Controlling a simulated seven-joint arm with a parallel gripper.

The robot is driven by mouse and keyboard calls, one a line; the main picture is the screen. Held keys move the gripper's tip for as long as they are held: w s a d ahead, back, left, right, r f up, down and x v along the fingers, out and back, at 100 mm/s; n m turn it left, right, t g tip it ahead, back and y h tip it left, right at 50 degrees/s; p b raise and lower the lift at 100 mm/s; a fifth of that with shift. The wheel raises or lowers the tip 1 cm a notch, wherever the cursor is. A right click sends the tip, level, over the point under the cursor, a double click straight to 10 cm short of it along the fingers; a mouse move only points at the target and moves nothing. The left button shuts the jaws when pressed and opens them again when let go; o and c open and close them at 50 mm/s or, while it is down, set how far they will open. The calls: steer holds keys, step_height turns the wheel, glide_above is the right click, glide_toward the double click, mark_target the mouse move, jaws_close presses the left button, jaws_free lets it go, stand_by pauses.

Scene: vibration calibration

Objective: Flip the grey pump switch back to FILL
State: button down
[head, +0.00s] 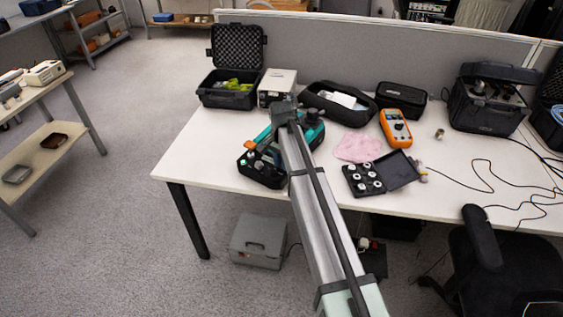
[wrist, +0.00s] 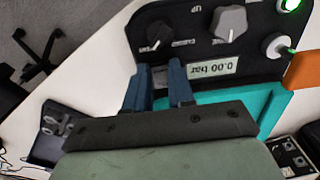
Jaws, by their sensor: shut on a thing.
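The teal calibrator with a black control panel (wrist: 195,55) shows upside down in the wrist view. Its display (wrist: 210,68) reads 0.00 bar. A dark switch knob (wrist: 157,36) sits at the panel's left, with small lettering on both sides that I cannot read. A larger grey knob (wrist: 231,22) is right of it. In the head view the calibrator (head: 262,168) is partly hidden by my arm, and the gripper is hidden.
A white knob (wrist: 276,45), a lit green lamp (wrist: 291,5) and an orange part (wrist: 302,70) are near the panel's right. On the table, an open box of fittings (head: 367,180), a pink cloth (head: 358,148) and an orange multimeter (head: 396,128) lie right of my arm.

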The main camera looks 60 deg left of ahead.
steer(key=shift+w+a+g+h, duration=0.15)
steer(key=shift+w+g+h, duration=0.15)
steer(key=shift+g, duration=0.3)
steer(key=shift+s+r, duration=0.1)
steer(key=c, duration=1)
jaws_free()
steer(key=shift+o, duration=0.2)
steer(key=shift+r, duration=0.1)
step_height(320, 180, up, 14)
steer(key=w, duration=0.1)
steer(key=shift+w+a+f, duration=0.25)
steer(key=shift+w+a, duration=0.05)
steer(key=shift+w, duration=0.05)
